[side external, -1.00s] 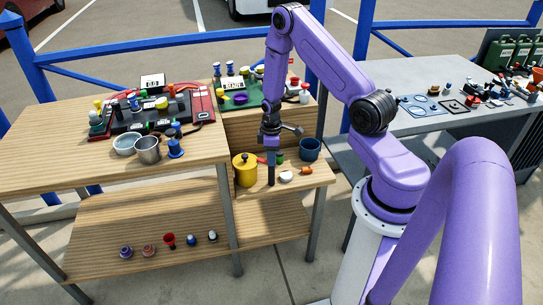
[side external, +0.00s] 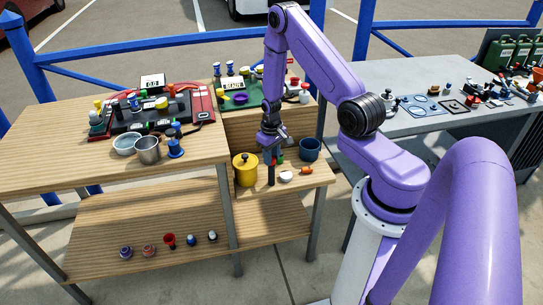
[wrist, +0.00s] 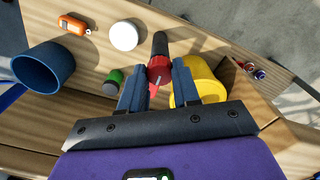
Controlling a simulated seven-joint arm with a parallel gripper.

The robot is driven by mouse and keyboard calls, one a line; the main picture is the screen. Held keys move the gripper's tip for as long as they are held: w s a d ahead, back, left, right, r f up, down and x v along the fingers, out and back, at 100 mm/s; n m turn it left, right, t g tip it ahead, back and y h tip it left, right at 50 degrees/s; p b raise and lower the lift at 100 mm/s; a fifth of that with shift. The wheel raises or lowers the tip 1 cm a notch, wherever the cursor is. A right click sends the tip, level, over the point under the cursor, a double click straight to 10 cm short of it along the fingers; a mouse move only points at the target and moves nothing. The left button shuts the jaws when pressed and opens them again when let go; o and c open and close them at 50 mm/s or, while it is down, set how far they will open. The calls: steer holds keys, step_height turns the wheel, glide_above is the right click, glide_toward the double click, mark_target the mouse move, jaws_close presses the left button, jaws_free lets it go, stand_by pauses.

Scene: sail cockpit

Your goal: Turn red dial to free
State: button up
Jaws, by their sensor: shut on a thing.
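The red dial (wrist: 157,68) has a black handle-like part (wrist: 160,43) at its far side and a pale mark on its near face. It stands upright on the small lower wooden shelf. My gripper (wrist: 158,77) has one blue-grey finger on each side of the red body and is shut on it. In the side view my gripper (side external: 273,143) points down over the shelf, with the dark part (side external: 271,174) below it. The dial's red body is mostly hidden there, and I cannot read its setting.
A yellow pot (side external: 245,172) stands close on the left and a dark blue cup (side external: 310,149) on the right. A green-topped cylinder (wrist: 113,80), a white round piece (wrist: 124,36) and an orange piece (wrist: 73,25) are nearby. A wooden riser stands behind.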

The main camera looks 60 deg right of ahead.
stand_by(0.4)
steer(key=o, duration=1.1)
steer(key=shift+c, duration=0.2)
step_height(320, 180, up, 18)
steer(key=shift+f, duration=0.25)
steer(key=shift+a, duration=0.1)
